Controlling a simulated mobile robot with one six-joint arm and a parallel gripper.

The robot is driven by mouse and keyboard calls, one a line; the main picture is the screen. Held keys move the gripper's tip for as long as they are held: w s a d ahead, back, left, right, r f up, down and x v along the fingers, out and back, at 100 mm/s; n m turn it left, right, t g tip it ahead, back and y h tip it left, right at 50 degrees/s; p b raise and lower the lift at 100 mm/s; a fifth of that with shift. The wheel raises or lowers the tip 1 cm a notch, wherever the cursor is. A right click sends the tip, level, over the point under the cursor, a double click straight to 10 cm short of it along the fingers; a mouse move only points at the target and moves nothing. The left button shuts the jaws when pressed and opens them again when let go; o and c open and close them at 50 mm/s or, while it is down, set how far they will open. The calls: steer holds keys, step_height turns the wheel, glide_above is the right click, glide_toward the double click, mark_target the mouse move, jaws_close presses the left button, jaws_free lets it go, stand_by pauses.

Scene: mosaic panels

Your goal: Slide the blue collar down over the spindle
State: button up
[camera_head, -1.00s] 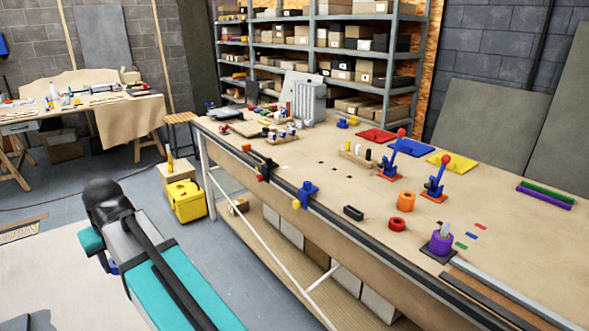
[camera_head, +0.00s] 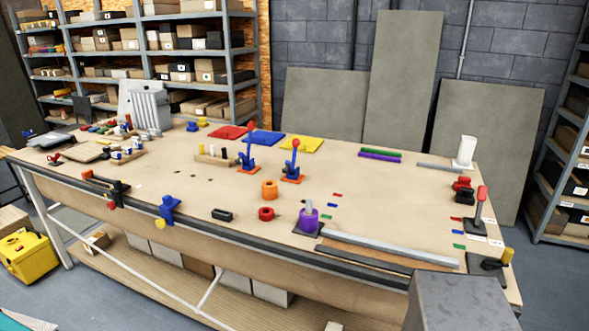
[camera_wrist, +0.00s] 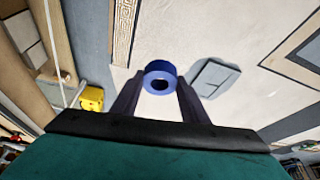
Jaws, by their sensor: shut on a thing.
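The blue collar (camera_wrist: 160,77) is a short ring with a round hole, and the hole faces the camera in the wrist view. My gripper (camera_wrist: 160,88) is shut on it, one dark finger on each side, with the floor beyond. The gripper is out of the head view. In the head view, the grey spindle (camera_head: 308,206) stands upright on a dark base plate (camera_head: 303,231) near the bench's front edge. A purple collar (camera_head: 308,220) sits around its lower part, and the grey top sticks out above.
An orange ring (camera_head: 269,190) and a red ring (camera_head: 266,214) lie left of the spindle. A long grey bar (camera_head: 390,249) lies to its right. Blue toggle clamps (camera_head: 291,170) stand behind. A yellow case (camera_head: 28,255) is on the floor at the left.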

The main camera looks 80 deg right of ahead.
steer(key=s+d+r+m+g+h+p, duration=0.1)
steer(key=s+d+m, duration=0.25)
steer(key=d, duration=0.95)
steer(key=s+d+r+m+h+p, duration=0.1)
steer(key=s+d+r+m+h, duration=0.2)
steer(key=d, duration=1)
steer(key=s+d+m+g+p, duration=0.1)
steer(key=s+d+m, duration=0.35)
steer(key=d, duration=0.75)
steer(key=s+d+r+m+g+p, duration=0.15)
steer(key=s+d+m, duration=0.45)
steer(key=s+d, duration=0.7)
steer(key=s+d+r+m+g+p, duration=0.1)
steer(key=s+d+r+m+g, duration=0.3)
steer(key=s+d, duration=0.85)
steer(key=s+d+r+m+p, duration=0.1)
steer(key=s+d+m, duration=0.2)
steer(key=s, duration=0.9)
steer(key=s+d+r+m+y+p, duration=0.1)
steer(key=s+d+m, duration=0.2)
steer(key=s, duration=1)
steer(key=shift+d+m+y, duration=0.3)
steer(key=shift+d+m, duration=0.05)
steer(key=shift+m, duration=0.65)
steer(key=shift+w+r+g, duration=0.1)
steer(key=shift+w+g, duration=0.05)
steer(key=shift+g, duration=0.2)
steer(key=shift+f+b, duration=1.15)
steer(key=shift+f, duration=1.8)
steer(key=shift+f, duration=0.55)
